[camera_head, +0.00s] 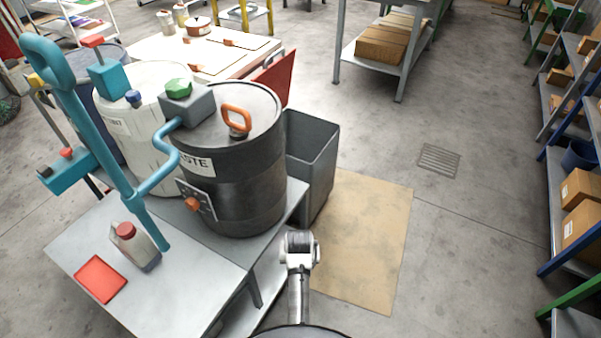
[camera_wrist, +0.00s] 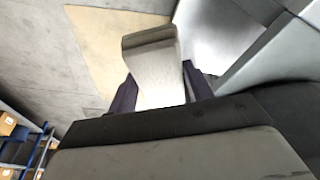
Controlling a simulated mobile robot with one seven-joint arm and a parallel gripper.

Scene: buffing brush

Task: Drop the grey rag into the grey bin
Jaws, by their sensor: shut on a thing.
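The grey bin (camera_head: 325,140) stands on the floor behind and to the right of the black drum in the head view, open at the top; its left part is hidden by the drum. In the wrist view my gripper (camera_wrist: 158,90) is shut on a pale grey, folded piece, the grey rag (camera_wrist: 155,68), which stands up between the two dark fingers. In the head view my arm is at bottom centre, nearer than the bin; the fingers and rag cannot be made out there. I cannot tell the bin in the wrist view.
The black waste drum (camera_head: 238,170) stands on a grey table (camera_head: 190,280) with a red cloth (camera_head: 100,279) and a bottle (camera_head: 136,246). A tan mat (camera_head: 365,240) lies on the floor beside the bin. Shelves (camera_head: 575,190) line the right side; the floor between is clear.

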